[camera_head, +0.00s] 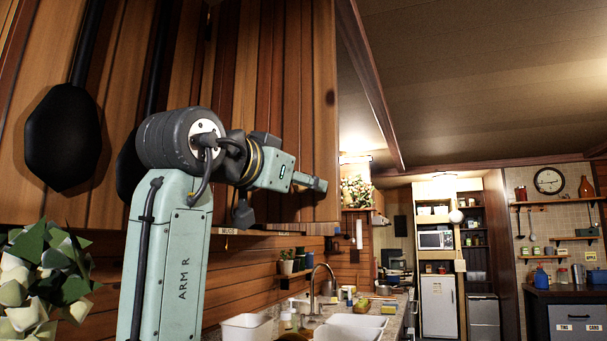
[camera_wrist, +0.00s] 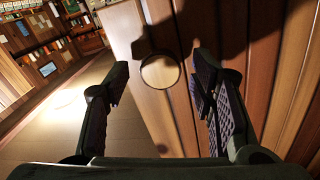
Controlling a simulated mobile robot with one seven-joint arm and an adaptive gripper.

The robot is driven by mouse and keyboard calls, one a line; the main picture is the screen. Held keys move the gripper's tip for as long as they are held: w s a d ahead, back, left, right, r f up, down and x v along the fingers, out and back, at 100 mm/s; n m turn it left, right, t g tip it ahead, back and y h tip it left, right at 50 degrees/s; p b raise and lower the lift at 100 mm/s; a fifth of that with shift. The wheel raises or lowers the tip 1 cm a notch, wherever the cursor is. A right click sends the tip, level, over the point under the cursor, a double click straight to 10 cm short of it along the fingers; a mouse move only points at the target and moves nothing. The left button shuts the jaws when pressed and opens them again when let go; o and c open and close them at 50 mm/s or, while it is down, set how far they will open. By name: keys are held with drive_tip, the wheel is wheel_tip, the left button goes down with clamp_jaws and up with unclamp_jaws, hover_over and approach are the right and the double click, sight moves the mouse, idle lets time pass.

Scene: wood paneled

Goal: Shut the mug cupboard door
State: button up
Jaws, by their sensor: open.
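The wood-plank cupboard front (camera_head: 285,90) is at upper centre in the head view, with a free right edge and a bottom edge above the counter. I cannot tell how far its door stands open. In the wrist view, the plank panel (camera_wrist: 262,60) fills the right side, with a pale strip towards its left edge. A round outline (camera_wrist: 160,71) shows on it between the fingers; I cannot tell if it is a knob. My gripper (camera_wrist: 160,92) is open and empty, its fingers apart in front of the panel. In the head view, my arm's end overlaps the cupboard's lower part.
Below are a counter with a sink (camera_head: 355,321), a tap (camera_head: 322,280) and a white tub (camera_head: 247,328). A leafy plant (camera_head: 45,275) stands at lower left. Black pans (camera_head: 63,138) hang at left.

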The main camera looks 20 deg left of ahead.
drive_tip(key=shift+w+d, duration=0.1)
drive_tip(key=shift+w, duration=0.95)
clamp_jaws()
